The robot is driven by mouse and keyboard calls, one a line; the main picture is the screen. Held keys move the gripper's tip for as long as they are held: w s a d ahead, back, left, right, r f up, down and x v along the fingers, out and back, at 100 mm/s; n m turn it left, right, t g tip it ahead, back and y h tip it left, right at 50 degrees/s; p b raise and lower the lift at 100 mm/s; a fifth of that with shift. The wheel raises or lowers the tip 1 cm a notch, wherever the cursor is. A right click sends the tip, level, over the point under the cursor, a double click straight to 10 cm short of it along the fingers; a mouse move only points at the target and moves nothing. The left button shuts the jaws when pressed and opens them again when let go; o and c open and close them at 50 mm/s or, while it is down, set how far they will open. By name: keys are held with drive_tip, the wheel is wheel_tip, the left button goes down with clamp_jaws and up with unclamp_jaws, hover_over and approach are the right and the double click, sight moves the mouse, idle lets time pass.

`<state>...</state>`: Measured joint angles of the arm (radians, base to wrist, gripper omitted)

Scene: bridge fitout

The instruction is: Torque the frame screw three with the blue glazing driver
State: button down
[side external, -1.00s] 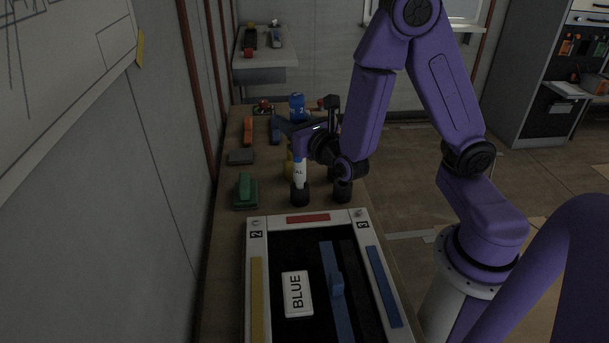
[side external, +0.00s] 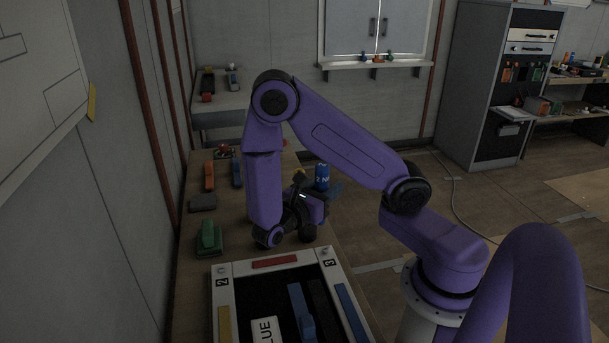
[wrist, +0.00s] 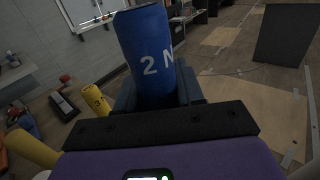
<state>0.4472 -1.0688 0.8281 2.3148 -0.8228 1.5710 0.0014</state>
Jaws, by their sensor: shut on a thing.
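My gripper (side external: 332,189) is shut on the blue glazing driver (side external: 321,176), which is marked "2 N". The driver also stands up between the jaws in the wrist view (wrist: 146,52); its lower end is hidden there. In the side view my gripper holds it above the bench, beyond the far right part of the frame. The pale frame (side external: 306,257) lies in the foreground with its near end cut off. Frame screw three (side external: 324,253) is a small grey head at the far right corner by the "3". The driver is apart from it.
A screw (side external: 222,268) sits by the "2". A white "BLUE" card (side external: 263,330) and a blue bar (side external: 301,308) lie inside the frame. A green block (side external: 208,236) and grey block (side external: 202,202) stand left. The wrist view shows a yellow driver (wrist: 96,100) left of the blue one.

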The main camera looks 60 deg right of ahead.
drive_tip(key=shift+s+a+f+m+g+y, duration=0.2)
drive_tip(key=shift+s+a+m+g, duration=0.1)
drive_tip(key=shift+s+m+g, duration=0.3)
drive_tip(key=shift+s+a+f+m+g+y, duration=0.15)
drive_tip(key=shift+s+a+m+g, duration=0.2)
drive_tip(key=shift+s+g, duration=0.45)
drive_tip(key=shift+w+d, duration=0.1)
wheel_tip(320, 180, down, 6)
drive_tip(key=shift+f, duration=0.25)
drive_tip(key=shift+f, duration=0.35)
idle(4.0)
drive_tip(key=shift+r, duration=0.1)
idle(0.8)
wheel_tip(320, 180, up, 6)
idle(0.8)
